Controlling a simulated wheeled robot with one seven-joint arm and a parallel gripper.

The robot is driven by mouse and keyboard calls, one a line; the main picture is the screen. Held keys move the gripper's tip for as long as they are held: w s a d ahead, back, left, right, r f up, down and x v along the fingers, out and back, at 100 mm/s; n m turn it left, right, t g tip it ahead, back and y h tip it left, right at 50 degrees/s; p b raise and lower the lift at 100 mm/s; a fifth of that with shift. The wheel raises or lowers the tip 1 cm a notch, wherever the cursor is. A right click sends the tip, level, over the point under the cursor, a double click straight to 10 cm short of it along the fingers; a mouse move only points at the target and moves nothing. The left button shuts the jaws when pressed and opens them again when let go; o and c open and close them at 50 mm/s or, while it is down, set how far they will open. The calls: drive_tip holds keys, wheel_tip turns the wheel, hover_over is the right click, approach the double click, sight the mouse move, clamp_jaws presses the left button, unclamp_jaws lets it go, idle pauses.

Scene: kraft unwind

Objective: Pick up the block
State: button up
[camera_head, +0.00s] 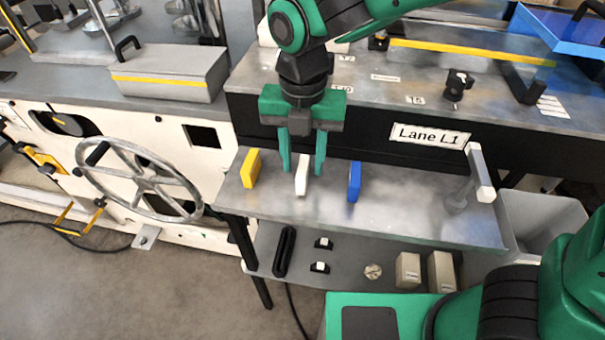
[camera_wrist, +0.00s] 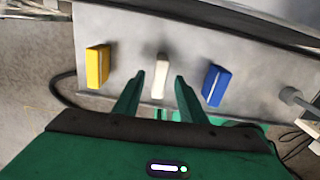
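Three upright blocks stand in a row on the grey metal shelf (camera_head: 400,215): a yellow block (camera_head: 250,168) at left, a white block (camera_head: 302,176) in the middle and a blue block (camera_head: 354,181) at right. In the wrist view they show as the yellow block (camera_wrist: 97,66), the white block (camera_wrist: 161,75) and the blue block (camera_wrist: 215,85). My gripper (camera_head: 303,172) points down, open, with the white block between its two green fingers in the picture. In the wrist view, my gripper (camera_wrist: 158,82) has the white block between and slightly beyond the fingertips. I see no clear contact.
A post with a white-ended bar (camera_head: 480,175) rises at the shelf's right end. A black panel labelled Lane L1 (camera_head: 430,136) stands behind the shelf. A lower shelf (camera_head: 340,275) holds small parts and two boxes. A large handwheel (camera_head: 140,183) is at left.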

drive_tip(key=shift+f, duration=1.2)
clamp_jaws()
drive_tip(key=shift+r, duration=0.1)
drive_tip(key=shift+r, duration=0.55)
wheel_tip(320, 180, up, 3)
drive_tip(key=shift+f, duration=0.1)
drive_tip(key=s+a+r, duration=0.7)
drive_tip(key=a, duration=0.2)
drive_tip(key=shift+s, duration=0.2)
